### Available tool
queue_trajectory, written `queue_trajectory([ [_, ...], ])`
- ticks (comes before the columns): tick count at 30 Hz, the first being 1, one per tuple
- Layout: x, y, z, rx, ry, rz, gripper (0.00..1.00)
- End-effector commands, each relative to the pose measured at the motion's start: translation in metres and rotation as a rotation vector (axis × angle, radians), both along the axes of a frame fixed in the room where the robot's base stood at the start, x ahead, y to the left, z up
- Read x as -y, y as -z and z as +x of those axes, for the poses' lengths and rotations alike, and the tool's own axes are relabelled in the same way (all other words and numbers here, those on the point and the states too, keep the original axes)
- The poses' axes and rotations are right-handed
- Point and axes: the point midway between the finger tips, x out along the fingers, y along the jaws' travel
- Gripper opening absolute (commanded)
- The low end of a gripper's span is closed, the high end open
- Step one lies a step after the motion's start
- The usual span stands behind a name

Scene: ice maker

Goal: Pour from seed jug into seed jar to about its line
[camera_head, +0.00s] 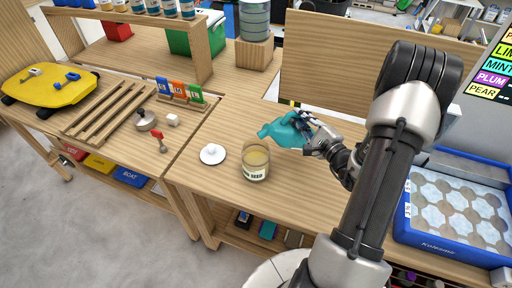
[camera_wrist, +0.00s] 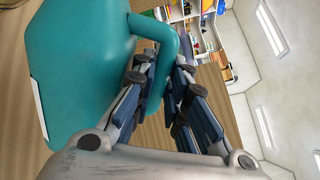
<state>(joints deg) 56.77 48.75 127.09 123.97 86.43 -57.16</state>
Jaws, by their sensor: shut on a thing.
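The seed jug (camera_head: 283,131) is teal and held tilted above the table, its mouth end toward the left. My gripper (camera_head: 318,136) is shut on its handle. In the wrist view the jug (camera_wrist: 85,70) fills the left side, and my gripper (camera_wrist: 165,85) has its fingers on either side of the handle. The seed jar (camera_head: 255,162) is clear glass with a label and stands upright on the table, just below and left of the jug. Tan contents show inside it. The exact fill against its line is too small to read. No falling stream is visible.
A white round lid (camera_head: 212,154) lies left of the jar. A blue tray (camera_head: 450,237) with round cells is at the right. A rack with coloured tags (camera_head: 182,92), a red-handled tool (camera_head: 160,142) and a slatted wooden rack (camera_head: 108,107) are at the left. Bare tabletop lies in front of the jar.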

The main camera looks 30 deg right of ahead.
Motion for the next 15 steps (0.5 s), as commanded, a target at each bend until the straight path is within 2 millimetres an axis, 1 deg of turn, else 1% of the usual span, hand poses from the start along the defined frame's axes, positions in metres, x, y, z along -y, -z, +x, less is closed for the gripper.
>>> queue_trajectory([
  [15,-0.0007,-0.0037,0.001,0.003,0.003,-0.028,0.0],
])
